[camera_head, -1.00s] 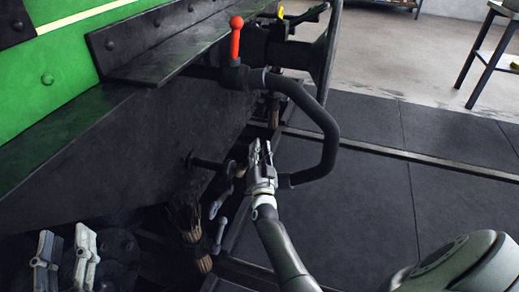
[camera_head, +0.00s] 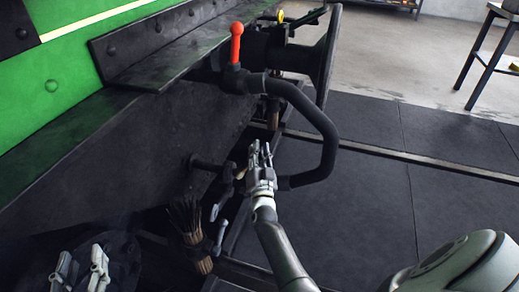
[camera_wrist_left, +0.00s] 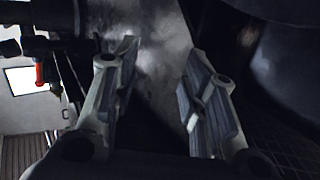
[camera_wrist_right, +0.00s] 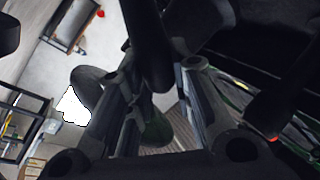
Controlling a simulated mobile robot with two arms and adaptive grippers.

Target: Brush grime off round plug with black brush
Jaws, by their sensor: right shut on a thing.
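My left gripper (camera_head: 82,268) is low at the left edge of the head view, below the tram's dark frame. Its two fingers stand apart, with nothing between them in the left wrist view (camera_wrist_left: 158,80). My right gripper (camera_head: 261,150) is near the lower end of the thick black hose (camera_head: 325,130). It is shut on a dark thing, seen between its fingers in the right wrist view (camera_wrist_right: 150,55); I cannot tell whether this is the black brush. A stub with a round head (camera_head: 196,162) juts from the frame left of this gripper. I cannot tell whether it is the round plug.
A brown-bristled bundle (camera_head: 186,215) hangs below the frame between my grippers. A red-handled lever (camera_head: 236,43) stands above the hose. The tram's green side (camera_head: 55,70) fills the upper left.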

